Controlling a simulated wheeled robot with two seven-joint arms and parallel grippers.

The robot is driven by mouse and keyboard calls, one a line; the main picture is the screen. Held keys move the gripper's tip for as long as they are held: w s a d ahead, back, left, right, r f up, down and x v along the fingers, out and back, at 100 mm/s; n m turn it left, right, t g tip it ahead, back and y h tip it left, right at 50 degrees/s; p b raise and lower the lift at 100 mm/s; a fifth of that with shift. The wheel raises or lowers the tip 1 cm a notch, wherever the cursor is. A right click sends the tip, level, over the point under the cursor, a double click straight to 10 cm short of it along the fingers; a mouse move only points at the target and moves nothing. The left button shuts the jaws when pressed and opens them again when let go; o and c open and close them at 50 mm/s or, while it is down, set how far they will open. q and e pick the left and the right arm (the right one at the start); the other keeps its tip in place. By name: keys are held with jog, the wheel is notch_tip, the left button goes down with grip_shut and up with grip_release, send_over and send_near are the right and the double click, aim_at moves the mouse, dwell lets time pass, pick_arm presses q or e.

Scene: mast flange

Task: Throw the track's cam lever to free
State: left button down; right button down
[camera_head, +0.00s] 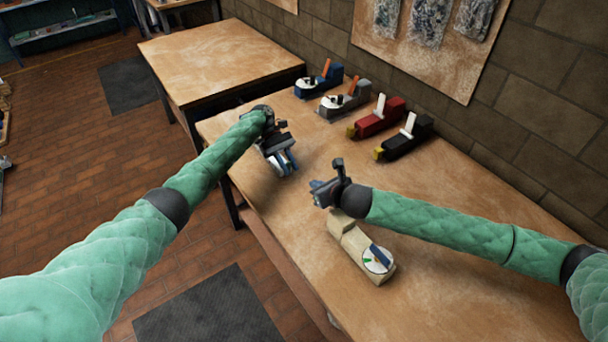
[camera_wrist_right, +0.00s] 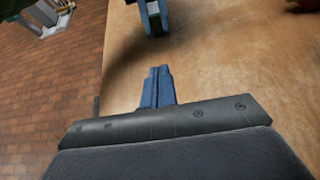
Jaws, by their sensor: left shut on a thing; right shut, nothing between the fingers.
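A beige block-shaped fixture (camera_head: 350,238) lies on the near part of the bench, with a white round dial bearing a green mark and a dark blue lever (camera_head: 381,256) across it. The frames do not show for certain whether this is the track. My left gripper (camera_head: 286,164) is shut low over the bench on something pale, mostly hidden between its blue fingers. My right gripper (camera_head: 316,188) is shut and empty, above the bench just beyond the beige fixture and apart from its lever. Its blue fingertips (camera_wrist_right: 161,72) meet in the right wrist view.
At the back stand a blue unit (camera_head: 318,81) and a grey unit (camera_head: 343,101) with orange levers, then a red unit (camera_head: 378,118) and a black unit (camera_head: 404,138) with white levers. A second table (camera_head: 220,60) adjoins. The bench's right side is clear.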

aim_at(290, 164)
jog(key=x, duration=0.9)
jog(key=shift+w+a+f, duration=0.1)
jog(key=shift+w+a, duration=0.05)
jog(key=shift+w+a+r, duration=0.15)
jog(key=shift+w+a, duration=0.2)
jog(key=shift+w, duration=0.15)
jog(key=shift+w+a+r, duration=0.2)
jog(key=shift+w+a, duration=0.1)
jog(key=shift+w, duration=0.15)
jog(key=shift+w+a+r, duration=0.15)
jog(key=shift+w+a, duration=0.25)
jog(key=shift+w, duration=0.25)
jog(key=shift+w+a+r, duration=0.1)
pick_arm(q)
jog(key=shift+d, duration=0.1)
pick_arm(e)
jog(key=shift+w+a+r, duration=0.2)
jog(key=shift+w+a, duration=0.05)
jog(key=shift+w, duration=0.2)
pick_arm(q)
jog(key=shift+s, duration=0.1)
jog(key=shift+d, duration=0.1)
pick_arm(e)
jog(key=shift+r, duration=0.1)
